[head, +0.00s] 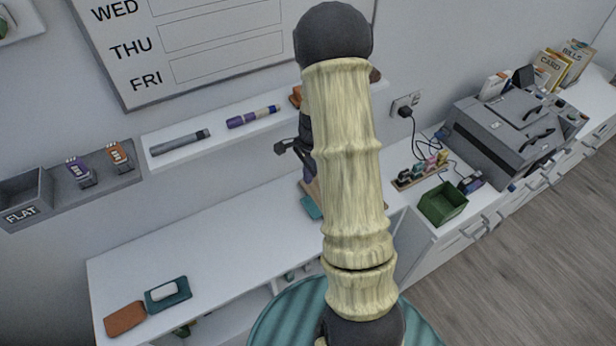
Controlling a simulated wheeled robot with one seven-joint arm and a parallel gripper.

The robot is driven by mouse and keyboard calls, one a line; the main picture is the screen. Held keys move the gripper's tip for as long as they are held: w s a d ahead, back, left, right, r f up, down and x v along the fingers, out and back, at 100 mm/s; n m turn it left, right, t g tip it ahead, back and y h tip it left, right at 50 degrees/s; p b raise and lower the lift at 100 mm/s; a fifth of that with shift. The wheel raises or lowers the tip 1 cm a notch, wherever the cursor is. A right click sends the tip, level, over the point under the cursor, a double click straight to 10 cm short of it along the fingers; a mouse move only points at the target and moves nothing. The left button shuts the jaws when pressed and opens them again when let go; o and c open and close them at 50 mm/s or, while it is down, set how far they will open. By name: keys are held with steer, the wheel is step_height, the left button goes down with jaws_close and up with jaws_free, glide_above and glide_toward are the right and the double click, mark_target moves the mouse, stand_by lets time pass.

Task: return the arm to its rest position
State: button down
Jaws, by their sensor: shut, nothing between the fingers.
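My arm stands up through the middle of the head view, its pale ribbed sleeve rising from the bottom edge to a dark rounded joint at the top. My gripper (287,149) shows as dark parts just left of the sleeve, in front of the wall and above the white desk (225,232). It is shut with nothing seen in it. Part of it is hidden behind the arm.
A wall ledge (222,138) holds a grey marker and a purple one (253,117). A brown pad (125,319) and a teal tray (180,297) lie at the desk's left. A green bin (443,204) and grey machine (505,136) stand right. The desk's middle is clear.

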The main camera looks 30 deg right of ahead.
stand_by(0.3)
steer(key=s+a+r+n+t+h, duration=0.1)
steer(key=s+a+r+n+t, duration=0.1)
steer(key=s+a+r+n, duration=1)
steer(key=s+r+n, duration=0.1)
steer(key=n, duration=0.4)
steer(key=shift+a+n+t, duration=0.3)
steer(key=shift+a, duration=0.1)
steer(key=shift+r, duration=0.1)
